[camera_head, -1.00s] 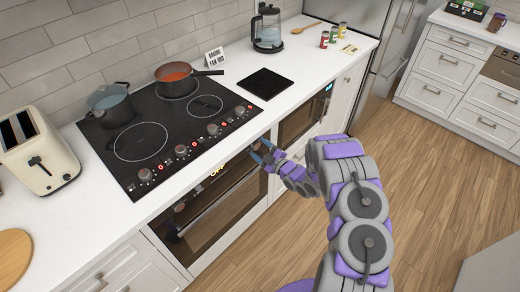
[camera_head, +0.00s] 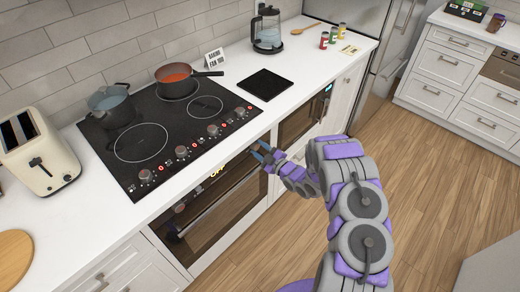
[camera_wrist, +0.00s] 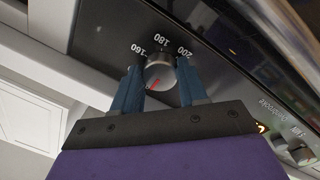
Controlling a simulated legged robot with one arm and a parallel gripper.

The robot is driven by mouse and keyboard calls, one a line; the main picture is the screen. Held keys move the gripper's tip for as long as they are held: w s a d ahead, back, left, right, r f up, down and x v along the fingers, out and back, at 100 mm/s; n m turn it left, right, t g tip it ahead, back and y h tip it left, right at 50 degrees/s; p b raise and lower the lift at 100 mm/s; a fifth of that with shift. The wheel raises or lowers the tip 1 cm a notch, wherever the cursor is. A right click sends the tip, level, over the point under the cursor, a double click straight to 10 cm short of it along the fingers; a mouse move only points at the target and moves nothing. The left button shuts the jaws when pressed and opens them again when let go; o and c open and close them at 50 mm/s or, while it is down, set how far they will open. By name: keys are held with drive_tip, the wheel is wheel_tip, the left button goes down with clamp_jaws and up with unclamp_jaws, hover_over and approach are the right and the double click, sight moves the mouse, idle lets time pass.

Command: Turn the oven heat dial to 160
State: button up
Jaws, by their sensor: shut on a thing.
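The oven (camera_head: 212,205) is built in under the hob, and its small display (camera_head: 217,173) reads what looks like OFF. My gripper (camera_head: 262,153) is at the upper right of the oven front. In the wrist view its two blue fingers (camera_wrist: 160,88) are shut on the round silver heat dial (camera_wrist: 160,70), one on each side. The dial's red mark points to the lower left. The labels 160 (camera_wrist: 138,48), 180 and 200 run from upper left to upper right around the dial. In the head view my gripper hides the dial.
A second knob (camera_wrist: 302,154) sits farther along the oven panel. Above are the hob (camera_head: 190,115) with a grey pot (camera_head: 110,105) and a red-filled pan (camera_head: 173,76). A toaster (camera_head: 38,155) stands at left. The wooden floor (camera_head: 440,170) at right is clear.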

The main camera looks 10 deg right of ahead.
drive_tip(key=m+p, duration=0.1)
drive_tip(key=m, duration=0.1)
drive_tip(key=m+p, duration=0.2)
drive_tip(key=shift+r+m, duration=0.2)
drive_tip(key=shift+m, duration=0.1)
drive_tip(key=m+p, duration=0.3)
drive_tip(key=m, duration=0.2)
drive_tip(key=shift+g, duration=0.3)
drive_tip(key=m+p, duration=0.1)
drive_tip(key=m, duration=0.3)
drive_tip(key=shift+g, duration=0.3)
drive_tip(key=m, duration=0.4)
drive_tip(key=shift+m+y+p, duration=0.3)
drive_tip(key=shift+p, duration=0.1)
drive_tip(key=shift+w+d, duration=0.1)
drive_tip(key=o, duration=1)
drive_tip(key=shift+o, duration=0.3)
